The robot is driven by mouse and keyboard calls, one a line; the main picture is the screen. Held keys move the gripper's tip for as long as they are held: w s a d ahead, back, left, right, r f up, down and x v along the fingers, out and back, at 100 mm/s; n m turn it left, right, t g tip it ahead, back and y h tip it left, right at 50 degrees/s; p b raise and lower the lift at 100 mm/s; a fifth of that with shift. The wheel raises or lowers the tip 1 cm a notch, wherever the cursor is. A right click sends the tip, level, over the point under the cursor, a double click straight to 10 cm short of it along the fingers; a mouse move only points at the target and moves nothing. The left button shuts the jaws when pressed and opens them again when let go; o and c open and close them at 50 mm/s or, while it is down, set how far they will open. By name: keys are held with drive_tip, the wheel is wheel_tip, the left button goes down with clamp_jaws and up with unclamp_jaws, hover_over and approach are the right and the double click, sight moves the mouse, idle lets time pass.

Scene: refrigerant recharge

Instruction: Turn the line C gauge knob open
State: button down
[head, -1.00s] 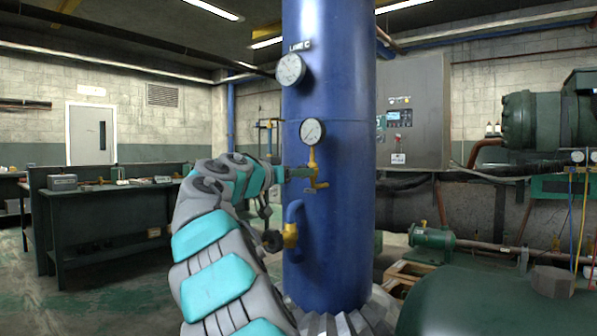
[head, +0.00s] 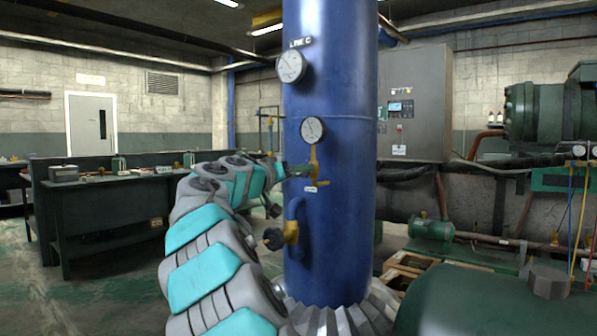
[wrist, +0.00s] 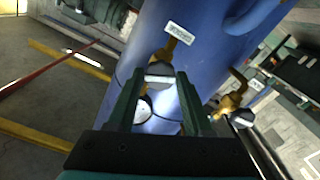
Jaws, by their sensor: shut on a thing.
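My gripper (head: 298,171) reaches this valve from the left. In the wrist view my gripper (wrist: 160,78) has its two green fingers on either side of the pale line C gauge knob (wrist: 160,69), shut on it. The brass valve (wrist: 172,47) and a white tag show just beyond. The knob is mostly hidden by the fingers in the head view.
A second gauge (head: 290,66) is higher on the column. Below my gripper, a blue side pipe carries a brass valve (head: 291,232) with a dark knob (head: 273,239). A grey control cabinet (head: 420,105) and green machinery stand right. A workbench (head: 105,215) stands left.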

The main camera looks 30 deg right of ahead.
drive_tip(key=n, duration=0.4)
drive_tip(key=shift+f, duration=0.1)
drive_tip(key=shift+n, duration=2.3)
